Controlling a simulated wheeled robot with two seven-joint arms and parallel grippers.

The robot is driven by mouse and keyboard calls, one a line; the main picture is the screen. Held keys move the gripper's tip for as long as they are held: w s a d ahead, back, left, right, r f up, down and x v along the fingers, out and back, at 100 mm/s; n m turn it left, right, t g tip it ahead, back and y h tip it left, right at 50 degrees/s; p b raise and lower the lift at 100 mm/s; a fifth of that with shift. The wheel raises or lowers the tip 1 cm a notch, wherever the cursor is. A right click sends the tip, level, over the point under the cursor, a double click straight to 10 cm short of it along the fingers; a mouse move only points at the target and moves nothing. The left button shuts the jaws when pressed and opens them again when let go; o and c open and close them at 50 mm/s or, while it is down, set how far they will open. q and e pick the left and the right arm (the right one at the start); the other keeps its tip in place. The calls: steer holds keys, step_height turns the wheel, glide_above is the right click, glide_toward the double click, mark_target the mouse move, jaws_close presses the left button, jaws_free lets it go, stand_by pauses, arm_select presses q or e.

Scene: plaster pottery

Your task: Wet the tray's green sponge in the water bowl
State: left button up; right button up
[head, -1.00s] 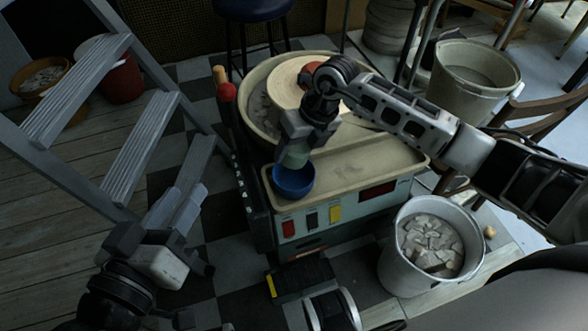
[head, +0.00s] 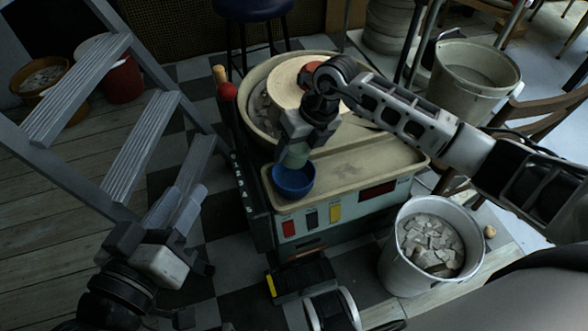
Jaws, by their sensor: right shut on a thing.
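The blue water bowl (head: 293,182) stands at the front left corner of the beige tray (head: 375,160) of the pottery wheel. My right gripper (head: 297,150) points down over the bowl and is shut on the green sponge (head: 294,158). The pale green sponge sits at the bowl's opening; its lower end is hidden by the rim, and I cannot see the water. My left gripper (head: 180,215) is low at the left, away from the tray, with its fingers pointing up and away; I cannot tell whether they are apart.
A round pale wheel head (head: 290,85) lies behind the tray. A ladder (head: 130,160) stands at the left. A bucket of shards (head: 390,262) stands in front right, and another bucket (head: 440,95) farther back.

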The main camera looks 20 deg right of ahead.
steer(key=shift+r, duration=0.1)
stand_by(0.5)
step_height(320, 180, up, 4)
steer(key=p, duration=0.3)
steer(key=shift+p, duration=0.35)
stand_by(0.4)
